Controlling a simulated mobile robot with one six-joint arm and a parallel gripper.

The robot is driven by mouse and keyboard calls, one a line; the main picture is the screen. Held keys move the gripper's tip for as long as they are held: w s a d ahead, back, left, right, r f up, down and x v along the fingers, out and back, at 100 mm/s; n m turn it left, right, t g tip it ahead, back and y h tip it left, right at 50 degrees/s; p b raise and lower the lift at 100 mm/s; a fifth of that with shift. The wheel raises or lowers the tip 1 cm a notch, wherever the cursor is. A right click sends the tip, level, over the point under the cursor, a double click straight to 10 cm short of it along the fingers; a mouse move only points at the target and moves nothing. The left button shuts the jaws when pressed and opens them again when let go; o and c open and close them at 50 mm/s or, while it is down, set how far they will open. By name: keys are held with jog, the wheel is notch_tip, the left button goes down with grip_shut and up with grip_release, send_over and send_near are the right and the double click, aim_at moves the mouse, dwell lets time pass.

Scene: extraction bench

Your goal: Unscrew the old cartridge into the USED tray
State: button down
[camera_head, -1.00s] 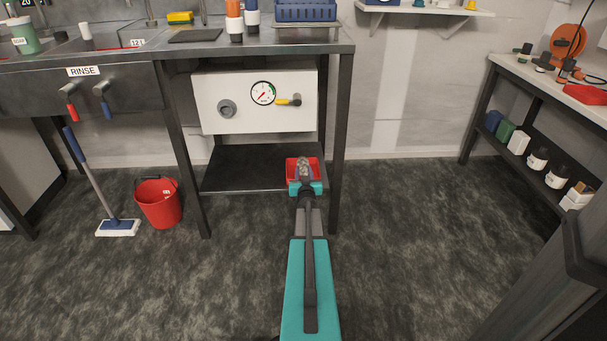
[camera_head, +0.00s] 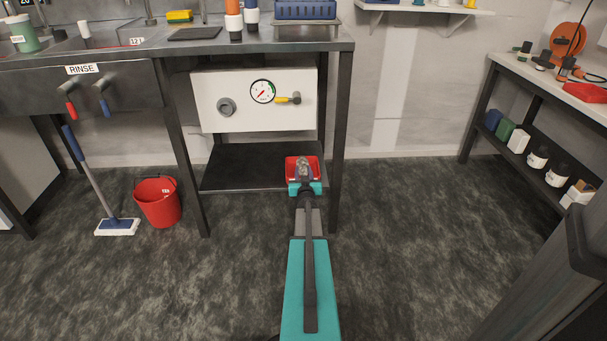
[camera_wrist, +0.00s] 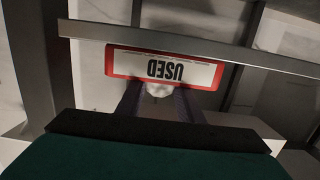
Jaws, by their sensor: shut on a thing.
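The red USED tray (camera_head: 291,168) sits on the dark shelf under the bench, near its front right. Its white USED label (camera_wrist: 140,67) reads upside down in the wrist view. My gripper (camera_wrist: 160,98) is at the tray; in the head view my gripper (camera_head: 305,172) overlaps it and hides much of its inside. The fingers are shut on a small whitish piece, likely the old cartridge (camera_wrist: 158,88), mostly hidden between them. I cannot tell whether it touches the tray. The white housing (camera_head: 208,84) above has a round grey fitting (camera_head: 226,107) on its left.
A gauge (camera_head: 262,91) and yellow-handled valve (camera_head: 288,100) are on the housing above my arm. The bench leg (camera_head: 340,150) stands just right of the tray. A red bucket (camera_head: 158,203) and a mop (camera_head: 118,228) stand on the floor at left.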

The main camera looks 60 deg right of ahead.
jog(key=shift+f, duration=0.6)
jog(key=c, duration=1.2)
grip_release()
jog(key=shift+a, duration=0.1)
jog(key=shift+o, duration=0.2)
jog(key=shift+a, duration=0.1)
jog(key=r+p+v, duration=0.1)
jog(key=p+v, duration=0.2)
jog(key=v, duration=1)
jog(key=shift+s, duration=0.25)
jog(key=shift+a+r, duration=0.1)
